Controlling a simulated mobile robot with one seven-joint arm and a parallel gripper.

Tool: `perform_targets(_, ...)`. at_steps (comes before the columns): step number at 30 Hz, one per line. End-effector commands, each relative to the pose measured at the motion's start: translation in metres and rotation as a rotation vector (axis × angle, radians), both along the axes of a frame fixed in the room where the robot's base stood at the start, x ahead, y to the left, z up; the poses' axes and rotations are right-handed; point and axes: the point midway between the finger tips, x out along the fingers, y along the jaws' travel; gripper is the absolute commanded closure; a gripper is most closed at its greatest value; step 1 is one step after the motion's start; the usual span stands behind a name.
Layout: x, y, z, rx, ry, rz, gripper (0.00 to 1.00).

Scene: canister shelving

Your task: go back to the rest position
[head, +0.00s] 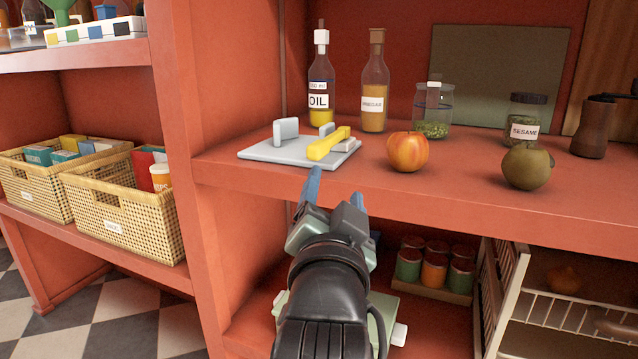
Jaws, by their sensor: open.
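My gripper (336,184) is in the lower middle of the head view, pointing away from me at the front edge of the upper right shelf (470,205). Its two fingers are apart, and no object shows between them. Just beyond the fingertips, a light grey board (262,152) lies on that shelf. It carries a yellow piece (328,144) and small grey blocks. The gap between my fingertips and the shelf edge cannot be judged from this view. My gripper and wrist hide part of the lower compartment.
An oil bottle (321,85), an amber bottle (374,90), jars, an apple (407,151) and a greenish round fruit (527,166) stand on the upper shelf. Below are several spice jars (435,268) and a wire-shelved rack (560,312). Wicker baskets (125,215) stand left. Checkered floor shows lower left.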

Motion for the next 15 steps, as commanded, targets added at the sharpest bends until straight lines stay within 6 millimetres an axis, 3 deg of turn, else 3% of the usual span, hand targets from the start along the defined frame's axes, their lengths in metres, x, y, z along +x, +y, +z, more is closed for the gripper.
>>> perform_targets(1, -0.019, 0.001, 0.038, -0.075, -0.094, -0.005, 0.33)
perform_targets(3, -0.047, 0.004, 0.084, -0.187, -0.221, -0.023, 0.33)
perform_targets(6, -0.096, 0.009, 0.142, -0.342, -0.398, -0.069, 0.33)
perform_targets(11, -0.188, 0.02, 0.216, -0.564, -0.675, -0.192, 0.33)
perform_targets(12, -0.188, 0.021, 0.239, -0.573, -0.677, -0.196, 0.33)
perform_targets(15, -0.184, 0.02, 0.272, -0.569, -0.667, -0.191, 0.33)
